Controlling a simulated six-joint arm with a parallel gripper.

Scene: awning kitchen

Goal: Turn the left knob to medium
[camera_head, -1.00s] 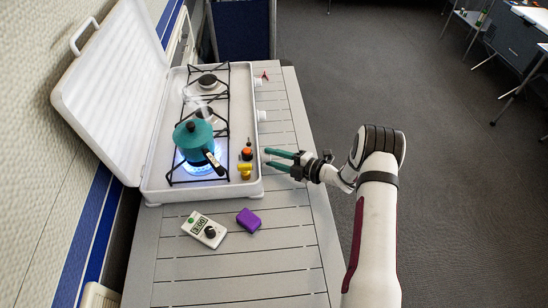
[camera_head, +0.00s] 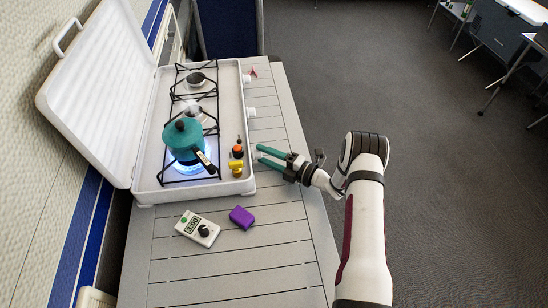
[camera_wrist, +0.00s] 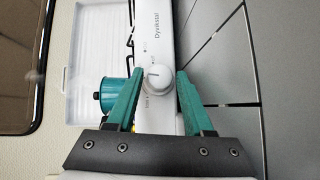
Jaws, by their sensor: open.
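The white stove (camera_head: 148,188) stands on the slatted table with its lid open. A teal pot (camera_head: 183,135) sits over a lit blue flame on the near burner; part of it shows in the wrist view (camera_wrist: 113,95). My gripper (camera_head: 257,153) is at the stove's right side, near its close end. In the wrist view, a round white knob (camera_wrist: 160,77) with a marked face lies between the open teal fingers of my gripper (camera_wrist: 159,74). A gap shows on the right; the left finger is very close, and contact is unclear. The head view hides this knob.
Further white knobs (camera_head: 249,111) line the same side. An orange-and-black item (camera_head: 237,152) and a yellow item (camera_head: 236,168) stand near the stove's close right corner. A white timer (camera_head: 197,228) and a purple block (camera_head: 241,217) lie on the table (camera_head: 260,265).

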